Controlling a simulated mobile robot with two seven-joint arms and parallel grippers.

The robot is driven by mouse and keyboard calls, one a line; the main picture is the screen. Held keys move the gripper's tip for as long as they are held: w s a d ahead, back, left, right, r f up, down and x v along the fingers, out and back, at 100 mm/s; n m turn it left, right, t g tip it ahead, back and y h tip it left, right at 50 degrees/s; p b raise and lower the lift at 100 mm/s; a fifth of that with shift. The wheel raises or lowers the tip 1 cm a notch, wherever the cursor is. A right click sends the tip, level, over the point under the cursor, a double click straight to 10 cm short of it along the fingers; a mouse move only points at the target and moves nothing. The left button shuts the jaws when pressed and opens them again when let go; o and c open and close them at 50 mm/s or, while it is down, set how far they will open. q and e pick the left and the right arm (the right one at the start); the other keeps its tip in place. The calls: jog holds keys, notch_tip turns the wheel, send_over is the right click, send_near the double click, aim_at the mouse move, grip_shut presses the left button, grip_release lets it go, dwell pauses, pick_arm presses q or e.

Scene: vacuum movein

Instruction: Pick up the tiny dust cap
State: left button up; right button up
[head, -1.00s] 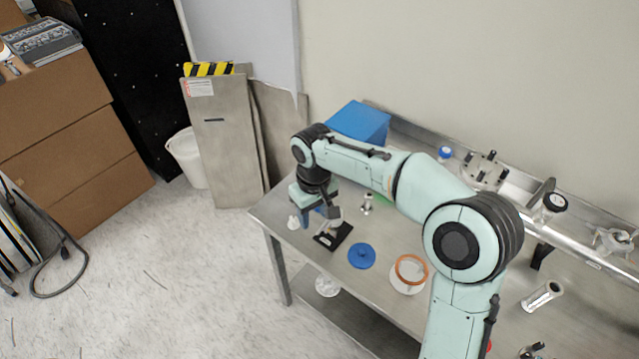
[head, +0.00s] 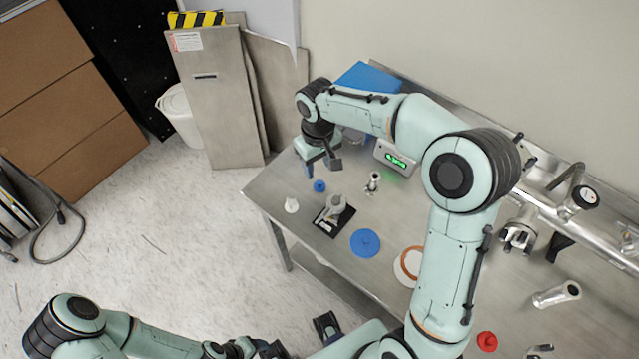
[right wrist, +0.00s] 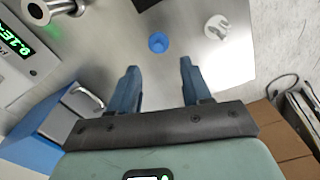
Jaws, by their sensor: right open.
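A tiny blue dust cap (head: 319,186) stands on the metal table near its left corner. It also shows in the right wrist view (right wrist: 158,42), just beyond the gap between my fingertips. My right gripper (head: 322,167) is open and empty, with its two blue-grey fingers spread apart in the right wrist view (right wrist: 160,67). In the head view it hangs just behind the cap, apart from it. My left arm (head: 75,318) comes in at the bottom left; whether its gripper is open is unclear.
A white conical piece (head: 291,205) stands left of the cap. A black-based fixture (head: 331,220), a larger blue lid (head: 365,243) and a small metal fitting (head: 373,182) are close by. A display scale (head: 397,161) and a blue box (head: 365,78) stand behind.

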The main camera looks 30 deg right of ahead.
aim_at(319, 182)
jog(key=shift+f, duration=0.9)
jog(key=shift+s+d+f, duration=0.1)
jog(key=shift+f, duration=2.55)
grip_shut()
